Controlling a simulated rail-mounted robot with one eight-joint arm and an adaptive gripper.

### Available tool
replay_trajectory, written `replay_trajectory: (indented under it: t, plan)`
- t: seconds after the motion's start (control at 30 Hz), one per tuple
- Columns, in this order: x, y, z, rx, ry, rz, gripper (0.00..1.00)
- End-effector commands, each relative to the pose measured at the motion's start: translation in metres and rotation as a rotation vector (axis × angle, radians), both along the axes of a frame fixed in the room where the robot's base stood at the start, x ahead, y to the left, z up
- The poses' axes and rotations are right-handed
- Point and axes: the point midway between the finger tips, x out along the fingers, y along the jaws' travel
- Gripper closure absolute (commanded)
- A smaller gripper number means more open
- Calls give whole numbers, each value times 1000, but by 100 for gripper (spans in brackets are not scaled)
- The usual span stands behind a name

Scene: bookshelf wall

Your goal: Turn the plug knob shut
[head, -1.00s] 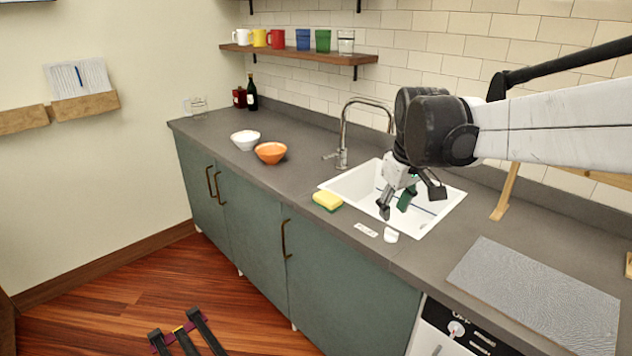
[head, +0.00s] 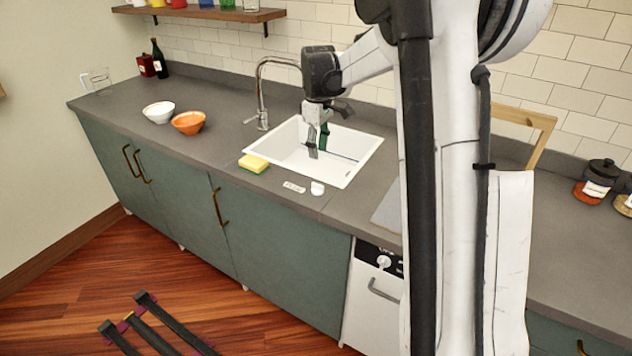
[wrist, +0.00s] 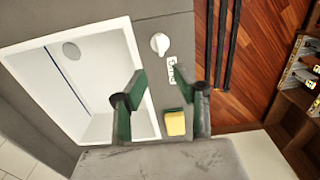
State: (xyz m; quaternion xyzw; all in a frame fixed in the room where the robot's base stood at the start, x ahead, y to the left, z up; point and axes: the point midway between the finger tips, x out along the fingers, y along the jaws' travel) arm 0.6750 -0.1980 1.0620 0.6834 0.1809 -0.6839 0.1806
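The plug knob (head: 317,188) is a small white knob on the grey counter, at the front edge of the sink. It also shows in the wrist view (wrist: 160,43), with a lighter ridge across it. A small white label (head: 293,187) lies beside it. The white sink (head: 352,172) is behind the knob. My gripper (head: 318,150) hangs over the sink basin, apart from the knob. In the wrist view, my gripper (wrist: 161,80) has its two dark green fingers spread with nothing between them, and the knob lies beyond the fingertips.
A yellow and green sponge (head: 254,163) lies left of the label. The faucet (head: 262,95) stands behind the sink. An orange bowl (head: 188,123) and a white bowl (head: 159,112) are farther left. My arm hides part of the counter on the right.

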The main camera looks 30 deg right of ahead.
Motion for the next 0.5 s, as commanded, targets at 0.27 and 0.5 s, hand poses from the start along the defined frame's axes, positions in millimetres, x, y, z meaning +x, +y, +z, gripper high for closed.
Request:
replay_trajectory:
  t: [0.27, 0.5]
  plan:
    - [0, 0, -49, 0, -1, -1, 72]
    - [0, 0, -92, 0, -1, -1, 72]
